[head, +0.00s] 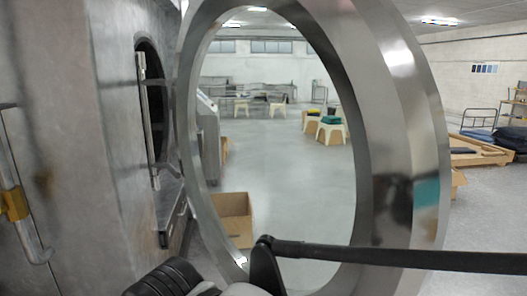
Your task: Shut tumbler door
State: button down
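The tumbler door (405,75) is a large round steel ring with a see-through middle. It stands open, swung out from the machine, and fills the centre of the head view. The machine's grey metal front (75,130) is at the left, with a dark round opening (152,100) partly visible. A metal bar stands upright at that opening. Dark parts and a black bar cross the bottom of the view, in front of the door's lower rim; they look like parts of my arm. I see no gripper fingers. The door's lowest edge is hidden.
A cardboard box (232,215) sits on the floor, seen through the door. Small stools (328,133) and benches stand farther back. Wooden pallets (470,152) and dark bags (512,138) lie at the right. The grey floor behind the door is mostly clear.

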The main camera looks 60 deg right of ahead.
aim_at(382, 78)
jog(key=z, duration=1.25)
jog(key=k+j, duration=0.1)
jog(key=k, duration=0.3)
jog(key=k+j, duration=0.15)
jog(key=k, duration=0.25)
jog(key=k+j, duration=0.1)
jog(key=k, duration=0.3)
jog(key=u, duration=0.05)
